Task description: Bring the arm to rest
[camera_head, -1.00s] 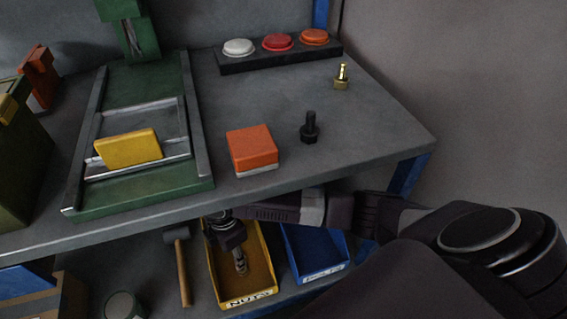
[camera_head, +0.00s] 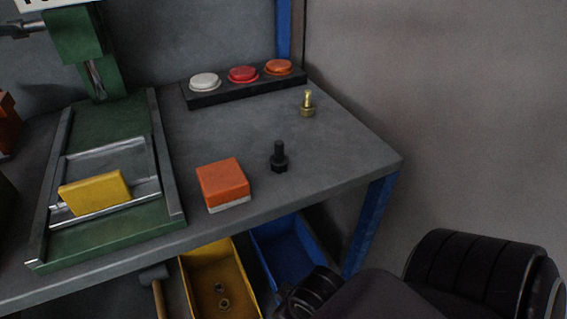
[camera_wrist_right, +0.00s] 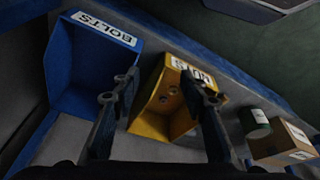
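My right arm (camera_head: 470,275) shows at the lower right of the head view, in front of the bench, and its gripper is out of that frame. In the right wrist view my right gripper (camera_wrist_right: 160,78) is open, its two dark fingers apart with nothing held between them. Beyond the fingers is the yellow nuts bin (camera_wrist_right: 150,122), which holds a few nuts. The blue bolts bin (camera_wrist_right: 75,75) lies left of it. My left gripper is in neither view.
On the bench (camera_head: 320,160) are an orange-topped block (camera_head: 222,183), a black bolt (camera_head: 279,158), a brass fitting (camera_head: 307,104), a button strip (camera_head: 245,88) and a green press (camera_head: 105,235) with a yellow block (camera_head: 94,192). A blue leg (camera_head: 370,220) stands near my arm.

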